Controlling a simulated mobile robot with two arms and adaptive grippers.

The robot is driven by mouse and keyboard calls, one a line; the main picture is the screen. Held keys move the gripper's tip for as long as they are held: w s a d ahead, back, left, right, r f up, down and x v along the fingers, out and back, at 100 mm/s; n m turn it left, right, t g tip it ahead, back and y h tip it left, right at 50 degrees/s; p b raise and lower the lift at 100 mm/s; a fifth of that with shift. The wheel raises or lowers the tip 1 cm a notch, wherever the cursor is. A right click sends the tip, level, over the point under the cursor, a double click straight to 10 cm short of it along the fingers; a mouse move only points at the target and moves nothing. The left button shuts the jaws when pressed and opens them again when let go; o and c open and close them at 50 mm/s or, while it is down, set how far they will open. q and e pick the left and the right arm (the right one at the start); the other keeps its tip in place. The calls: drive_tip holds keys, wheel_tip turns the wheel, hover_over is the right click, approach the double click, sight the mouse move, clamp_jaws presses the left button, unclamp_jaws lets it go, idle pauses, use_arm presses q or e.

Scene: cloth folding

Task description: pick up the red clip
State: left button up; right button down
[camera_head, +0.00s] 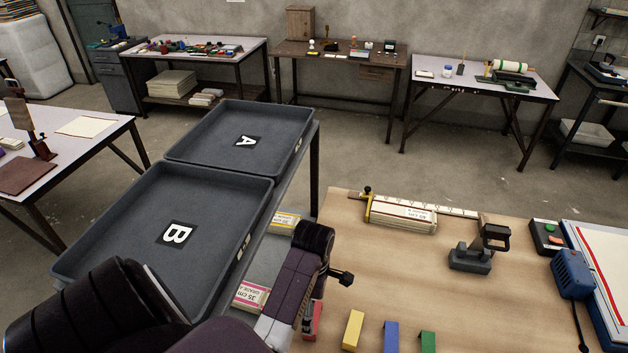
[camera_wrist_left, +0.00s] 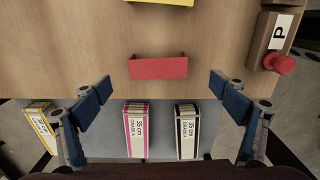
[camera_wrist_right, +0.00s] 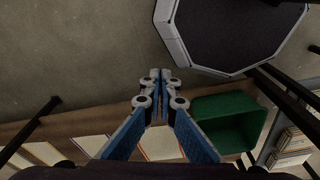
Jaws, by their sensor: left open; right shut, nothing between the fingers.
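The red clip (camera_wrist_left: 158,68) lies on the wooden table top near its edge, in the upper middle of the left wrist view. In the head view only part of the clip (camera_head: 313,320) shows beside my left arm. My left gripper (camera_wrist_left: 160,86) is open and empty, its blue fingers spread wider than the clip's length. The clip appears between and slightly beyond the fingertips, not touched by them. My right gripper (camera_wrist_right: 160,78) is shut and empty, away from the clip; the head view does not show it.
Yellow (camera_head: 353,330), blue (camera_head: 391,337) and green (camera_head: 428,342) clips stand right of the red one. Labelled card packs (camera_wrist_left: 136,130) lie below the table edge. A red knob (camera_wrist_left: 284,65) is at right. Trays A (camera_head: 205,140) and B (camera_head: 125,235) stand left. A green bin (camera_wrist_right: 230,122) is near my right gripper.

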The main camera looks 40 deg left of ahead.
use_arm(q)
drive_tip(key=shift+s+d+f, duration=0.1)
drive_tip(key=shift+f, duration=0.5)
drive_tip(key=shift+s+d+f, duration=0.1)
drive_tip(key=shift+f, duration=0.5)
drive_tip(key=shift+a+f+p, duration=0.1)
drive_tip(key=shift+f+p, duration=0.15)
drive_tip(key=shift+p, duration=0.2)
drive_tip(key=f, duration=0.2)
drive_tip(key=f+p, duration=0.1)
drive_tip(key=f, duration=0.1)
drive_tip(key=shift+w+a, duration=0.25)
drive_tip(key=shift+a, duration=0.05)
drive_tip(key=shift+f, duration=0.3)
drive_tip(key=shift+c, duration=0.3)
drive_tip(key=c, duration=0.5)
drive_tip(key=shift+c, duration=1.2)
use_arm(e)
drive_tip(key=s+d+r, duration=0.1)
drive_tip(key=s+d, duration=0.1)
drive_tip(key=s, duration=0.1)
drive_tip(key=shift+d+r, duration=0.35)
drive_tip(key=shift+r, duration=0.05)
